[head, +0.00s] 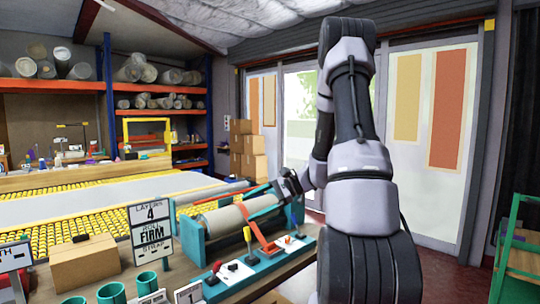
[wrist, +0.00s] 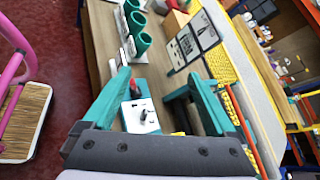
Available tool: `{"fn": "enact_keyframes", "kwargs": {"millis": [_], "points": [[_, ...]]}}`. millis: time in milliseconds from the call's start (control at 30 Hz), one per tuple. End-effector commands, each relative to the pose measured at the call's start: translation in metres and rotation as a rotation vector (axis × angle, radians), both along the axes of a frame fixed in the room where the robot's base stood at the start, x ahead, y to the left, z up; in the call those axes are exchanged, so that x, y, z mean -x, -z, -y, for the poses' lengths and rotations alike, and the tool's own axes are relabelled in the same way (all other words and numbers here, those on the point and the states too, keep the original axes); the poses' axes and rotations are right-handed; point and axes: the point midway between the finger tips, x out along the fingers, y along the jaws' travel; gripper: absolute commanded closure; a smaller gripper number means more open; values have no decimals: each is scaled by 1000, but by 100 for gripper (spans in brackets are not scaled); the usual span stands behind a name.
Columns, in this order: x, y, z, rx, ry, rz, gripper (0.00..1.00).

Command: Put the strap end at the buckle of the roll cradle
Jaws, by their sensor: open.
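The roll cradle (head: 190,238) stands on the bench in the head view, with teal end blocks and a beige roll (head: 226,220) lying in it. A red strap (head: 257,232) runs down over the front of the roll to a wider flat end near the cradle's front edge. A small white block with a black knob (head: 232,267) sits on the teal front strip; it also shows in the wrist view (wrist: 140,116). I cannot tell which part is the buckle. My gripper (head: 268,197) is above the roll's right end; in the wrist view its teal fingers (wrist: 160,76) are apart, with nothing held between them.
A cardboard box (head: 84,262), teal cups (head: 112,292) and a sign reading "FIRM" (head: 150,232) stand left of the cradle. A pink-framed stand (wrist: 18,75) is beside the bench.

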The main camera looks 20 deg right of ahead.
Motion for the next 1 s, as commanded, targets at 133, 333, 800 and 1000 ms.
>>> {"fn": "enact_keyframes", "kwargs": {"millis": [133,333,800,1000], "points": [[40,-45,-30,227,-180,83,9],[94,-91,-50,529,-354,216,9],[193,-179,-41,1131,-487,659,9],[206,-193,-35,1216,-477,744,9]]}}
